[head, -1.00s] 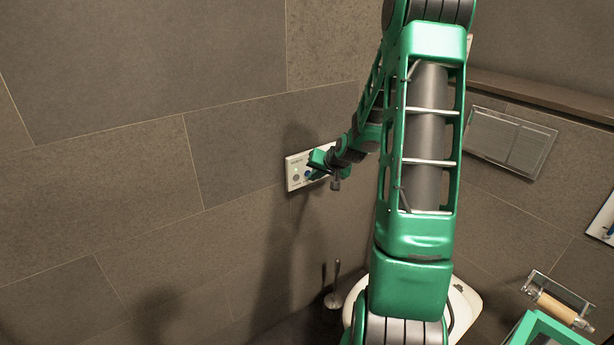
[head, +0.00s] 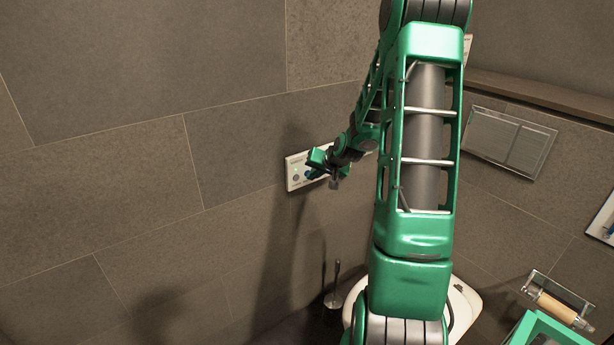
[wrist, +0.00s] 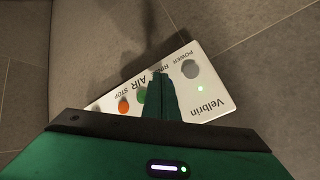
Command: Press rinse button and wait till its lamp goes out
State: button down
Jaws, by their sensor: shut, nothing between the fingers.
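The white control panel (head: 293,172) is on the tiled wall, and it shows upside down and tilted in the wrist view (wrist: 218,98). It reads Velbrin, with a grey POWER button (wrist: 190,69), a green AIR button (wrist: 141,96) and an orange STOP button (wrist: 123,106). The RINSE label is partly visible, but its button is hidden behind my fingers. My gripper (wrist: 160,78) is shut and empty, its tips over the rinse spot; I cannot tell whether they touch. A green lamp (wrist: 200,88) glows near POWER. No rinse lamp can be made out.
A toilet (head: 463,311) is below right, with a brush (head: 335,290) beside it. A flush plate (head: 508,142) and a paper roll holder (head: 556,306) are on the right wall. The wall left of the panel is bare.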

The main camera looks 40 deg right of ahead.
dwell(0.4)
jog(key=shift+s, duration=0.75)
jog(key=s, duration=0.5)
jog(key=shift+a, duration=0.2)
jog(key=shift+r, duration=0.1)
dwell(0.7)
